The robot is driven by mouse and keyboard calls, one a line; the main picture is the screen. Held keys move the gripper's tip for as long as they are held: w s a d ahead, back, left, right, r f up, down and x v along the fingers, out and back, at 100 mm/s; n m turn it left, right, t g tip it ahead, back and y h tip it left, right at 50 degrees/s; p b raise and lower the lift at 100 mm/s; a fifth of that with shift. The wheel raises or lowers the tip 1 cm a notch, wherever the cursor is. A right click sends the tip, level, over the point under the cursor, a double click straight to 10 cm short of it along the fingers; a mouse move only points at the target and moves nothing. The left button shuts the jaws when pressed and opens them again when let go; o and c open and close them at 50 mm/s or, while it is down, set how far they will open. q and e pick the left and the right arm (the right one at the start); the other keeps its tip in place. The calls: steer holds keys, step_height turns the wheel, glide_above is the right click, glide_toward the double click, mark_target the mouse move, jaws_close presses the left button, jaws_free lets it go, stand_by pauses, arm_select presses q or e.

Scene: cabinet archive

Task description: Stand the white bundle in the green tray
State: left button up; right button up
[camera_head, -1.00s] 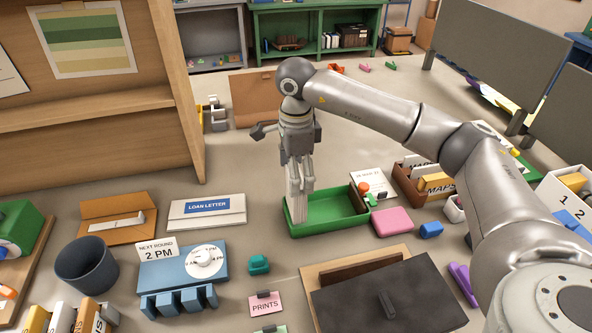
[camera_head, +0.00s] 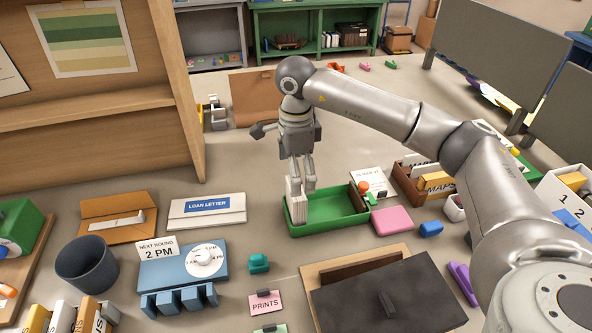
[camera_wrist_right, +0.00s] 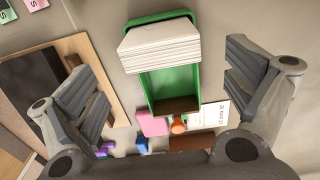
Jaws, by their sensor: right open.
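The white bundle (camera_head: 297,205) stands on end inside the green tray (camera_head: 339,208), at the tray's left end. It looks upright. In the wrist view the bundle (camera_wrist_right: 160,48) shows as layered white sheets across one end of the tray (camera_wrist_right: 172,85). My right gripper (camera_head: 301,180) is just above the bundle. In the wrist view its fingers (camera_wrist_right: 165,92) are spread wide, with clear gaps on both sides of the bundle and nothing held. My left gripper is not in view.
A brown divider (camera_head: 362,196) stands at the tray's right end. A pink block (camera_head: 391,221), a blue block (camera_head: 431,229) and a brown file box (camera_head: 425,181) are to the right. A dark-lidded folder (camera_head: 385,300) lies in front.

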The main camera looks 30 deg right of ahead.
step_height(320, 180, up, 7)
steer(key=p, duration=0.4)
stand_by(0.6)
steer(key=shift+r, duration=0.1)
step_height(320, 180, up, 12)
stand_by(0.5)
stand_by(0.6)
